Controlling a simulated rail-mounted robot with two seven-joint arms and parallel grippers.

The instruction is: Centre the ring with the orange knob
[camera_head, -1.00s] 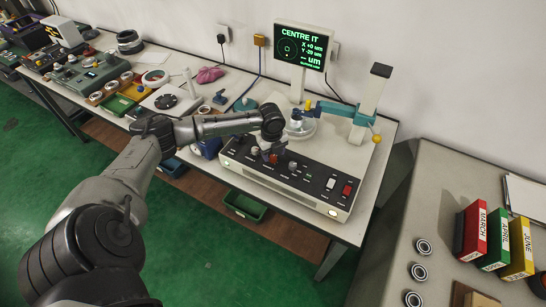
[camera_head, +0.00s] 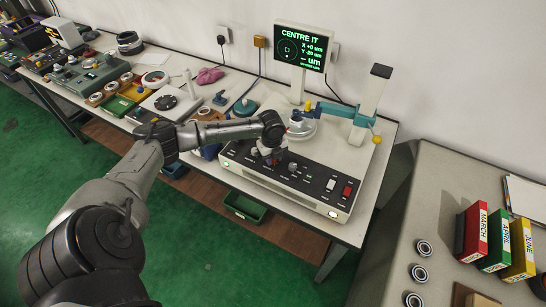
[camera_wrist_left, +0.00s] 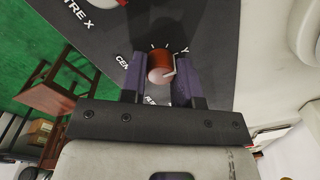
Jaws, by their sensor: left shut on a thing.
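The orange knob (camera_wrist_left: 160,66) sits on the dark panel, with a white pointer line and the letter Y beside it in the left wrist view. My left gripper (camera_wrist_left: 159,80) is shut on it, one finger on each side. In the head view my left gripper (camera_head: 268,156) is over the front panel of the measuring machine (camera_head: 310,187), and its fingers are small and dark there. The metal ring (camera_head: 301,129) sits on the machine under a teal probe arm (camera_head: 333,106). The screen (camera_head: 300,47) reads CENTRE IT, X +0 um and a negative Y value. My right gripper is out of view.
Other knobs (camera_head: 292,167) and a red switch (camera_head: 347,191) are on the same panel. A probe column (camera_head: 371,100) stands behind right. Small bearings (camera_head: 424,248) and coloured binders (camera_head: 494,239) are on the right table. A green bin (camera_head: 245,207) is below.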

